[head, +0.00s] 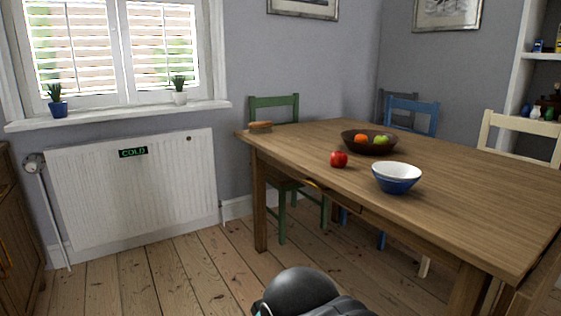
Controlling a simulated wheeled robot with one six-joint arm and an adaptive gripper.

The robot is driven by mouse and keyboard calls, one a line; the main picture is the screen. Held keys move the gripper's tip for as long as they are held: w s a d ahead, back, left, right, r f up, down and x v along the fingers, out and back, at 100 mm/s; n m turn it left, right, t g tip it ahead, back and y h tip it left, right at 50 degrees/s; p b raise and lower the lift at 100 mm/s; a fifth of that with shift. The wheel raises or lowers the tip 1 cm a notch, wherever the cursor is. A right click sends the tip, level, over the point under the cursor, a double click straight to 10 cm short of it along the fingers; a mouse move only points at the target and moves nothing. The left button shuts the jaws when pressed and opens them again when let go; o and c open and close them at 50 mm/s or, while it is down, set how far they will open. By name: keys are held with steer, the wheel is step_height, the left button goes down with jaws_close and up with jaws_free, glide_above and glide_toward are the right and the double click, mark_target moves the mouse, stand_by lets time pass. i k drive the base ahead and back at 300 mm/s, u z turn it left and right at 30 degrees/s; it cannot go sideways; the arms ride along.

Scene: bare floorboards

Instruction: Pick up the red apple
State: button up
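The red apple (339,159) sits on the wooden table (465,195), near its long front edge. It stands by itself, left of a blue and white bowl (396,178) and in front of a dark fruit bowl (352,147). The fruit bowl holds an orange fruit (361,139) and green fruit (381,140). A dark rounded part of my own arm shows at the bottom middle, below the table and apart from the apple. My gripper's fingers do not show.
A green chair (274,108), a blue chair (413,113) and a cream chair (520,129) stand around the table. A white radiator (135,190) is on the left wall. Bare floorboards (190,270) lie clear at the front left.

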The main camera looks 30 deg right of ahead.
mark_target(338, 159)
steer(key=u, duration=0.15)
steer(key=i, duration=3.7)
steer(key=z, duration=4.35)
